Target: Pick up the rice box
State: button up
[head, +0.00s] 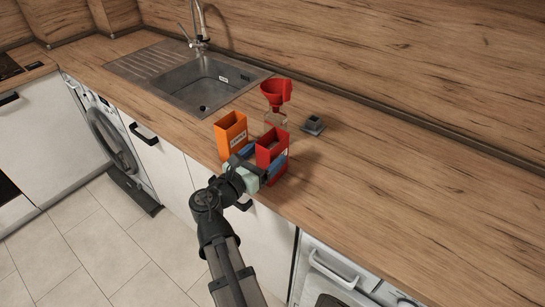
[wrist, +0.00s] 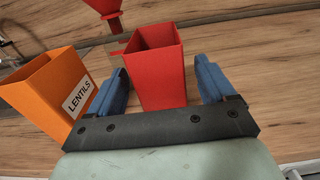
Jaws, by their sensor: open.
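A red open-topped box (head: 266,155) stands upright near the front edge of the counter. No readable rice label shows on it, but the neighbouring orange box reads LENTILS, so the red one may be the rice box. In the wrist view the red box (wrist: 158,75) stands between the two blue fingers. My gripper (head: 257,166) is open around the red box, one finger on each side. In the wrist view small gaps show between my gripper's fingers (wrist: 161,80) and the box walls. The box's lower part is hidden by the gripper.
The orange LENTILS box (head: 230,136) stands close left of my gripper, near the left finger in the wrist view (wrist: 45,90). Behind are a red funnel (head: 273,94) on a clear container (head: 275,118) and a small grey object (head: 312,125). The sink (head: 205,85) lies farther left. The right counter is clear.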

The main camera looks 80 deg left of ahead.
jog(key=x, duration=0.4)
jog(key=shift+w+a, duration=0.15)
jog(key=shift+a, duration=0.1)
jog(key=c, duration=1.3)
